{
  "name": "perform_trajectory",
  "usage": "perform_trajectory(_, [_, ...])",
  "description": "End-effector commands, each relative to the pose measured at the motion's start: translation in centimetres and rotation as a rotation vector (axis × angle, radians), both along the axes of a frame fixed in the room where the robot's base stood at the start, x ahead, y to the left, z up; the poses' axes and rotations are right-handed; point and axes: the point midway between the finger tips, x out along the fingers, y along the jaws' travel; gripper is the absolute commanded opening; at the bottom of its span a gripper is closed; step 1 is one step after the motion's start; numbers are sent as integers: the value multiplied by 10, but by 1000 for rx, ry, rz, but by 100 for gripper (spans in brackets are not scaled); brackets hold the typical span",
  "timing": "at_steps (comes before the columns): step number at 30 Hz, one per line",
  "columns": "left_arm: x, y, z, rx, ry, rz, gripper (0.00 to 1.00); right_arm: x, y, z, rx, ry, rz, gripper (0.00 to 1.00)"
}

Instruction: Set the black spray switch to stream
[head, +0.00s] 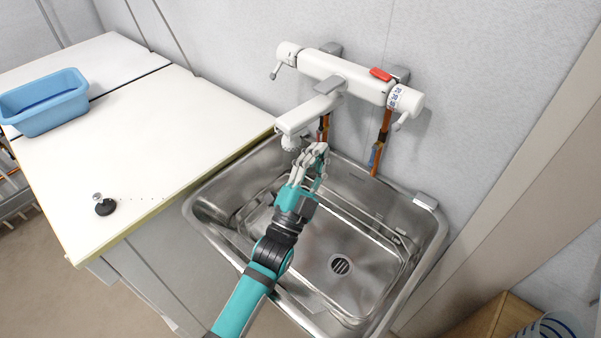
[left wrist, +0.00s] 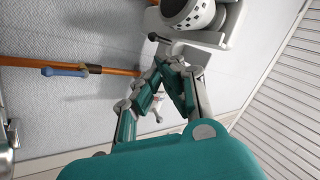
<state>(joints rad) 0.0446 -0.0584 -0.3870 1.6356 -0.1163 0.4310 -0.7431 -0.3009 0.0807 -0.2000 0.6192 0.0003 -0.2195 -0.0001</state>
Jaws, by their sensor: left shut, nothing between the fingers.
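A white wall faucet (head: 345,78) is mounted above a steel sink. Its spout (head: 308,112) reaches out over the basin and ends in a round white spray head (head: 291,142), which also shows at the top of the left wrist view (left wrist: 190,14). A small black switch lever (left wrist: 157,37) sticks out to the left from beside the spray head in the left wrist view; I cannot make it out in the head view. My left gripper (head: 318,150) is shut and empty, just below and right of the spray head. Its fingertips (left wrist: 172,66) appear below the lever, apparently apart from it.
The steel sink (head: 437,222) lies under my left arm. Orange-brown pipes (head: 381,140) run down the wall behind. A wall edge bounds the right side.

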Motion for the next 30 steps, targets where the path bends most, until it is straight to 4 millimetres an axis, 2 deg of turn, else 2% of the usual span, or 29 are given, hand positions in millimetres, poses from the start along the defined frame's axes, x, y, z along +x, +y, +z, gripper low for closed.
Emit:
perform_trajectory(1, [-12, 5, -2, 2, 2, 1, 0, 0, 0, 0, 0, 0, 0, 0])
perform_trajectory(6, [-48, 21, -1, 2, 1, 0, 0, 0, 1, 0, 1, -1, 0, 0])
perform_trajectory(12, [-77, 35, -1, 1, 2, -1, 0, 1, 1, 0, 1, -1, 0, 0])
perform_trajectory(18, [-88, 40, 0, 1, 1, 0, 0, 1, 1, 0, 1, -1, 0, 0])
perform_trajectory(30, [-89, 40, 0, 1, 1, -1, 0, 1, 1, 0, 1, -2, 0, 0])
